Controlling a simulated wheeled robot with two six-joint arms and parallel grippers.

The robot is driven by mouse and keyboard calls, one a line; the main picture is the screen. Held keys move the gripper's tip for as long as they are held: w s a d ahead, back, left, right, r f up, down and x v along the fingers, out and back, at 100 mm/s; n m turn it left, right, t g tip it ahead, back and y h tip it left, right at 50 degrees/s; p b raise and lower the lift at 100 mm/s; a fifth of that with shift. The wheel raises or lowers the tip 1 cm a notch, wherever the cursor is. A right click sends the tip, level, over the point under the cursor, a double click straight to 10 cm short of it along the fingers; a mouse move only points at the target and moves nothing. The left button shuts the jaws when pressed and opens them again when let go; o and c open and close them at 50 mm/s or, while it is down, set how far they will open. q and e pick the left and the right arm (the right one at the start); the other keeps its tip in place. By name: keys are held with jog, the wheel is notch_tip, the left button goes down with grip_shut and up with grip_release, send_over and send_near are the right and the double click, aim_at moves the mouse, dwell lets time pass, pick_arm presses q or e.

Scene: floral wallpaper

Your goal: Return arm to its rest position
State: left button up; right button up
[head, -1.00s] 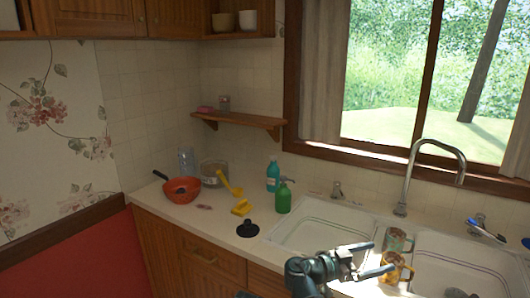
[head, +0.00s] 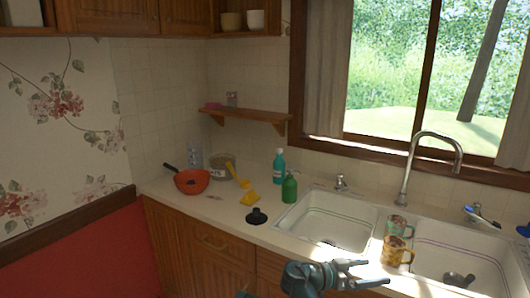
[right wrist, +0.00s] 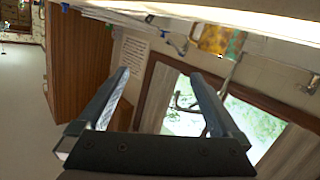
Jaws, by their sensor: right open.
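My right gripper (head: 377,272) is at the bottom of the head view, in front of the sink counter's front edge. Its two fingers are spread apart, pointing right, with nothing between them. The right wrist view also shows this open gripper (right wrist: 160,75) empty, with a tilted view past it. An amber patterned mug (head: 397,251) stands on the sink divider, beyond the fingertips and apart from them. It also appears as a yellow-orange shape at the top of the right wrist view (right wrist: 218,40). My left gripper is not in view.
A greenish mug (head: 399,227) stands behind the amber one. The left basin (head: 335,222) is empty; the right basin (head: 455,250) holds a dark utensil.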

jog(key=s+a+f+n+g+y+b, duration=0.1)
jog(key=s+a+f+n+y+b, duration=0.2)
jog(key=f, duration=0.6)
jog(key=s+a+f+n+g+y+b, duration=0.1)
jog(key=s+a+f+n+y+b, duration=0.15)
jog(key=a+f+n+y, duration=0.4)
jog(key=s+a+f+n+g+y+b, duration=0.25)
jog(key=s+a+f+n+y, duration=0.25)
jog(key=s+a+f+n, duration=0.5)
notch_tip(320, 180, up, 13)
jog(key=w+a+m+p, duration=0.1)
jog(key=a+m+p, duration=0.1)
jog(key=p, duration=1.2)
jog(key=shift+w+a, duration=0.15)
jog(key=shift+a, duration=0.2)
jog(key=shift+d+m+t, duration=0.15)
jog(key=shift+m+t, duration=0.1)
